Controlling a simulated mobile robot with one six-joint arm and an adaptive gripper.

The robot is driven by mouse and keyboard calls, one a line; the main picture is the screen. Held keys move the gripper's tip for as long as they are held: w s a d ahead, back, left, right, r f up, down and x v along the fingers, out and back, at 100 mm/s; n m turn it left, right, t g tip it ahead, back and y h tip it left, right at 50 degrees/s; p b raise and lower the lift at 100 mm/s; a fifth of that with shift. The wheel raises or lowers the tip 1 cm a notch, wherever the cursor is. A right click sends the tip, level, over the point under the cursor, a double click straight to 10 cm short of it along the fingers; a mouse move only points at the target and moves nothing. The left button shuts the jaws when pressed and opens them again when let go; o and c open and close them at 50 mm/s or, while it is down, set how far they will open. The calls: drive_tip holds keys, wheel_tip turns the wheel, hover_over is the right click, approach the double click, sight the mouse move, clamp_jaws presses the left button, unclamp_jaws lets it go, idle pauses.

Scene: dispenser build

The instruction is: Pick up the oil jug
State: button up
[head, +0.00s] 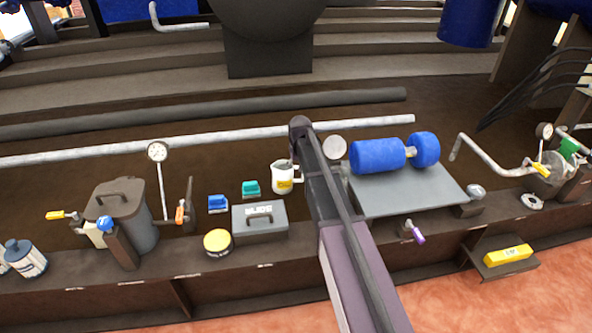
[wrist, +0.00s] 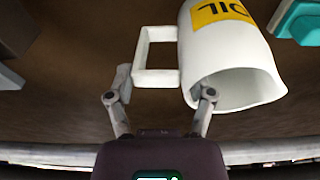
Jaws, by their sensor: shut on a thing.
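The oil jug (head: 283,178) is white with a yellow label and stands on the dark bench in the head view, left of my arm. In the wrist view the oil jug (wrist: 225,55) fills the upper right, with its label reading "OIL" and its square handle (wrist: 155,77) pointing left. My gripper (wrist: 166,82) is shut on the jug, one finger left of the handle and the other overlapping the jug's body near its rim. The exact contact is hard to see. In the head view my gripper is mostly hidden by my arm.
A grey toolbox (head: 260,221), a yellow-lidded tin (head: 218,243) and teal (head: 251,189) and blue (head: 218,204) small items sit left of the jug. A grey plate (head: 405,191) with a blue roller (head: 378,156) is right of my arm. A long pipe (head: 215,139) runs behind.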

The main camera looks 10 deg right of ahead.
drive_tip(key=shift+r+p, duration=0.4)
drive_tip(key=shift+r, duration=0.05)
drive_tip(key=shift+r+p, duration=4.4)
drive_tip(key=shift+r, duration=0.2)
